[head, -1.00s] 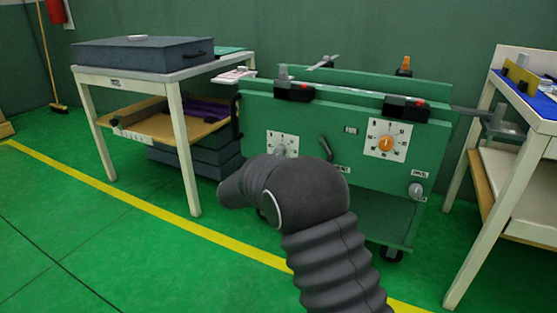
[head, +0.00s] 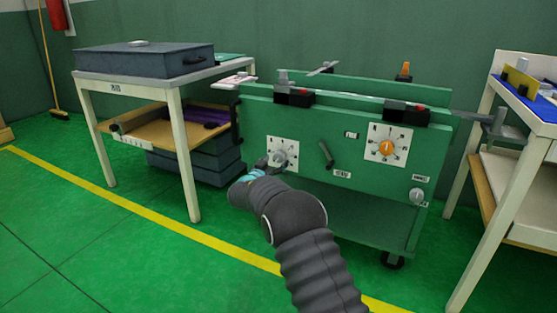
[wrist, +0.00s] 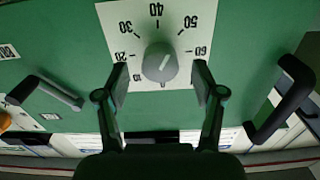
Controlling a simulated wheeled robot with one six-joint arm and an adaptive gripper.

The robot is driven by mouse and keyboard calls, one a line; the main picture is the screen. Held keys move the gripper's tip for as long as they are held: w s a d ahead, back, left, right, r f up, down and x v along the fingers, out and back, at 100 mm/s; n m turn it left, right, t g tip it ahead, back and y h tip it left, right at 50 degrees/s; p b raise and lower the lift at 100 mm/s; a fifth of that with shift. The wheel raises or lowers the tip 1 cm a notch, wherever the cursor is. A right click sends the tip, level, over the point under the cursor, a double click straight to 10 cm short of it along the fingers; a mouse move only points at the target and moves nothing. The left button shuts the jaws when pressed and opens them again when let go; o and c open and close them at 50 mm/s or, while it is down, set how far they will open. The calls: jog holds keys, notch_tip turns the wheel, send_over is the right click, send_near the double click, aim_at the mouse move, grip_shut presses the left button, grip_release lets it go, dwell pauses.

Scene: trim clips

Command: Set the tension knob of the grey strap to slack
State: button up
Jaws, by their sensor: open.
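A grey round knob (head: 279,157) sits on a white dial plate (head: 291,143) on the left of the green cart's front panel. In the wrist view, which is upside down, the grey knob (wrist: 160,64) shows a pale pointer line slanting up and right, roughly between the 40 and 50 marks. My gripper (wrist: 160,80) is open, with one finger on each side of the knob and a gap at both sides. In the head view my gripper (head: 268,163) is at the dial's lower left, partly hidden by my wrist. No strap can be made out.
An orange knob (head: 386,148) on a second dial, a dark lever (head: 326,153) and a small grey knob (head: 416,195) share the panel. A black handle (wrist: 285,100) stands beside my gripper. Tables flank the cart (head: 352,220).

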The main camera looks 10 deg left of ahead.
aim_at(278, 159)
jog(key=shift+x, duration=1.55)
jog(key=c, duration=1.1)
